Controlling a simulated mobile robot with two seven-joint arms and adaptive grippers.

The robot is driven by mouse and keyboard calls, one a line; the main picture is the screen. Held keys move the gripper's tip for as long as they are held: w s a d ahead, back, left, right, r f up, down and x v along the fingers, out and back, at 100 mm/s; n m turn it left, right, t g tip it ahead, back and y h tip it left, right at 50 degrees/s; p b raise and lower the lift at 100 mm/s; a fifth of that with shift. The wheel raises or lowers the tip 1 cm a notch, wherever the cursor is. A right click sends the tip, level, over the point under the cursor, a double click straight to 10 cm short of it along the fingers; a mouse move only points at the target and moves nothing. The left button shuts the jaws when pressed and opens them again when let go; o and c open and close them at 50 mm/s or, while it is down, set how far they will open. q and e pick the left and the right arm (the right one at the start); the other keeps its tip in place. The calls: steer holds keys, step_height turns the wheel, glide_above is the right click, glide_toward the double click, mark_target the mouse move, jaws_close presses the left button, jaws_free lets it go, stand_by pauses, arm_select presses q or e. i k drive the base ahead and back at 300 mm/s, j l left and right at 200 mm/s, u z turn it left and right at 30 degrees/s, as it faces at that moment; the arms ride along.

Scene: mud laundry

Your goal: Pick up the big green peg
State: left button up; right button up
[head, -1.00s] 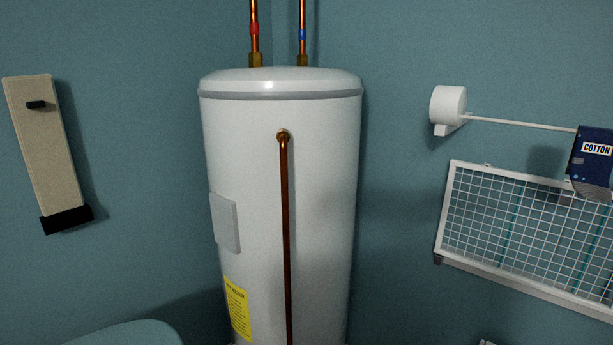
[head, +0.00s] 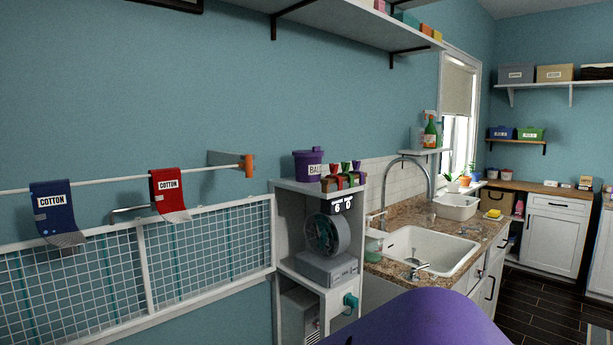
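A small wooden rack (head: 343,184) holds a few coloured pegs on top of the white shelf unit, left of the sink. Neither of my grippers is in view.
A purple bucket (head: 308,164) stands left of the rack. Right of the shelf unit is a granite counter with a white sink (head: 432,248). Cotton cloths hang on a rod above a wire rack (head: 80,284). A large purple rounded surface (head: 415,318) crosses the bottom edge.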

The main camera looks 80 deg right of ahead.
mark_target(345, 166)
steer(key=z, duration=2.8)
